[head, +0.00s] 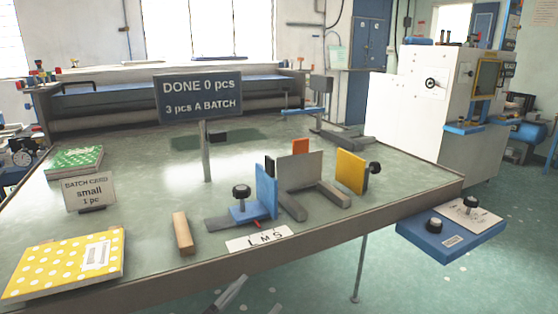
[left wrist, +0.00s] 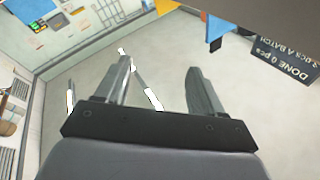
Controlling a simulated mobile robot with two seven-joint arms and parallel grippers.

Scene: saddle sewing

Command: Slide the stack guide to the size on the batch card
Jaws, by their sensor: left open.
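The batch card (head: 90,193) stands at the left of the table and reads "small 1 pc". The stack guide is a blue upright plate (head: 266,191) on a blue base with a black knob (head: 241,192), on a dark rail. A white scale strip (head: 258,239) marked L, M, S lies in front. A small red pointer (head: 257,224) sits at the base, nearer L and M than S; its exact mark is unclear. My left gripper (head: 238,295) is low, off the table's front edge, only partly visible. The left wrist view shows its fingers (left wrist: 160,85) apart and empty. My right gripper is not in view.
A sign (head: 199,96) on a post stands behind. Yellow dotted (head: 40,277) and green (head: 75,161) stacks lie left.

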